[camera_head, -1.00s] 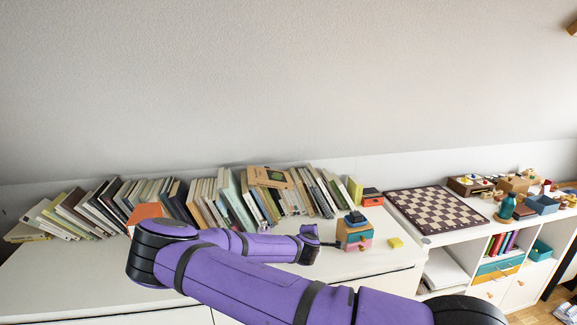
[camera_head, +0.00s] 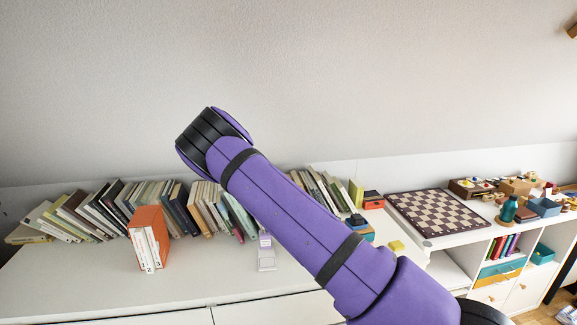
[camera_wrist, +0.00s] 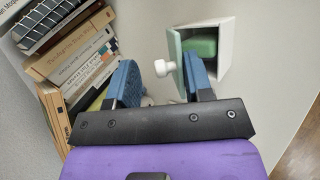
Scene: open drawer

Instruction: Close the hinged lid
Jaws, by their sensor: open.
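In the wrist view, a small white box (camera_wrist: 231,45) stands open. Its pale green hinged lid (camera_wrist: 175,54) is swung out to the left and carries a round white knob (camera_wrist: 163,68). A green block-like object (camera_wrist: 202,47) shows inside the box. My gripper (camera_wrist: 163,83) is open, with its two blue fingers apart and nothing held between them. The knob appears between the fingers. The right finger overlaps the lid and the box opening; whether it touches them I cannot tell. In the head view I cannot make out the box or my gripper.
Leaning books (camera_head: 90,210) line the wall, and books (camera_wrist: 85,60) also stand left of my gripper. The white front-left surface (camera_head: 80,280) is clear.

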